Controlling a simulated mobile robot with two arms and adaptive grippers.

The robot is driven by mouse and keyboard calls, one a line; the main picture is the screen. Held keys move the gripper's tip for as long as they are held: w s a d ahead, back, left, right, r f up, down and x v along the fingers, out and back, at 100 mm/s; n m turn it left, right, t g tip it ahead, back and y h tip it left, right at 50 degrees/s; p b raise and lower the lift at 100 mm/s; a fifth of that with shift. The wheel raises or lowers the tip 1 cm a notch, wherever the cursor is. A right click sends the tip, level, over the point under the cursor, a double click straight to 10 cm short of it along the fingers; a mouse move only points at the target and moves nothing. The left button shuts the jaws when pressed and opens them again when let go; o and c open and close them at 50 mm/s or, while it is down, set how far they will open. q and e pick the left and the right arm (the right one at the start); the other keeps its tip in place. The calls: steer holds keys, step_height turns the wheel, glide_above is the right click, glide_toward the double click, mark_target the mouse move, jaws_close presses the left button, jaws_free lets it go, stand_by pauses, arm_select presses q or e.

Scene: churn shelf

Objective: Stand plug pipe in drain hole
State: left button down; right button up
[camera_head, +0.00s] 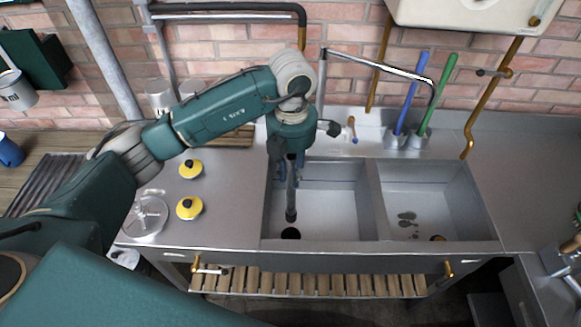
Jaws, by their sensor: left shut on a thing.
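My left gripper (290,162) reaches down over the left sink basin (335,215) and is shut on the plug pipe (291,200). The pipe is a dark grey tube, held roughly upright with its lower end down inside the basin. The drain hole (291,233) is a dark round opening in the basin floor, near the front left corner. In the picture the pipe's lower end shows just above the hole, with a small gap between them. The pipe's upper part is hidden by the gripper. My right gripper is not in view.
Blue (411,95) and green (438,95) handles stand at the back. Two yellow-rimmed round objects (189,207) sit on the left drainboard.

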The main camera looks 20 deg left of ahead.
mark_target(291, 199)
arm_select(q)
step_height(291, 199, down, 3)
steer(key=shift+b, duration=0.65)
step_height(291, 199, down, 3)
steer(key=shift+f+b, duration=0.15)
steer(key=shift+b, duration=0.75)
step_height(291, 199, down, 2)
steer(key=shift+f+b, duration=0.25)
steer(key=shift+b, duration=0.45)
steer(key=shift+f+b, duration=0.95)
steer(key=shift+f, duration=0.35)
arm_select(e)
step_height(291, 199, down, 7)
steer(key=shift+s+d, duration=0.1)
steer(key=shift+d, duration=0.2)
arm_select(q)
steer(key=shift+b, duration=0.3)
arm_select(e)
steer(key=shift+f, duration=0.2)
